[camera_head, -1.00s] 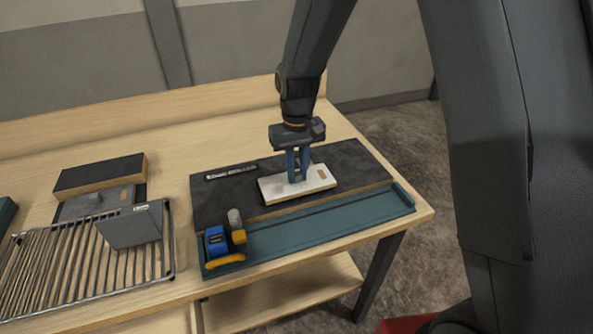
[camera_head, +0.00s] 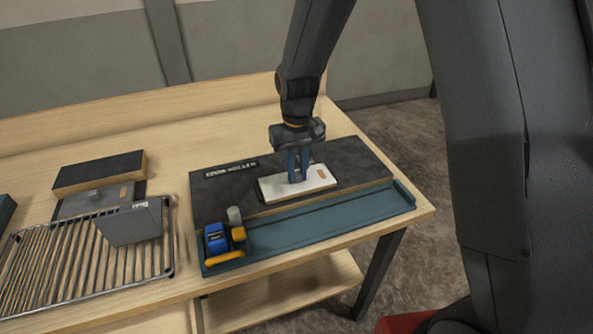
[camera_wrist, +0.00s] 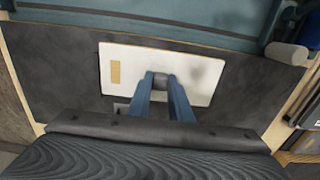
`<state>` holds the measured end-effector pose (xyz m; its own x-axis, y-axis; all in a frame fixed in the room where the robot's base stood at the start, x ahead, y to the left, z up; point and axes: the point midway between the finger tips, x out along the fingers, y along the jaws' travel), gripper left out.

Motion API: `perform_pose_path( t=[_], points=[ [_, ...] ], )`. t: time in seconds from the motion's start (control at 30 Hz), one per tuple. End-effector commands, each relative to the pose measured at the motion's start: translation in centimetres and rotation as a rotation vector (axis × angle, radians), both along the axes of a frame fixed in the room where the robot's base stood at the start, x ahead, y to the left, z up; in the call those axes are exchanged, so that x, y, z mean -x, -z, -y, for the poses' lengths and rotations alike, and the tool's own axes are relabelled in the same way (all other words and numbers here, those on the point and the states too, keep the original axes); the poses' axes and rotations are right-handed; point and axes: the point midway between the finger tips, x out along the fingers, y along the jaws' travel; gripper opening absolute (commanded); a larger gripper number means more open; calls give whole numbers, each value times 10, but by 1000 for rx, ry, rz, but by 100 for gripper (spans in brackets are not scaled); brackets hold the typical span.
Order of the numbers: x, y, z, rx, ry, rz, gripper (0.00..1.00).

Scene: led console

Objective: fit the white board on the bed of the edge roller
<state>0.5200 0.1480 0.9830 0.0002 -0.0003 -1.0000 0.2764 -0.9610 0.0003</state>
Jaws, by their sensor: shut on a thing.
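The white board (camera_head: 318,180) is a flat rectangle with a small tan patch near one end. It is at the dark bed (camera_head: 355,163) of the edge roller; I cannot tell whether it touches the bed. My gripper (camera_head: 297,178) points down over the board, its blue fingers shut on a grey knob at the board's middle.
A wire rack (camera_head: 80,265) with a grey plate (camera_head: 130,222) on it stands to the left. A dark-topped block (camera_head: 98,173) lies behind it. A label strip (camera_head: 231,168) is on the bed's back left. Bare wooden table (camera_head: 240,130) shows behind the bed.

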Motion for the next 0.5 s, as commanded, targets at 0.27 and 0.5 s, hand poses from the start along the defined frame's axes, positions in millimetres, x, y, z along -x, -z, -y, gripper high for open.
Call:
perform_pose_path(
  t=[0.27,0.5],
  points=[
    [0,1,0,0,0,0,0],
    [0,1,0,0,0,0,40]
  ],
)
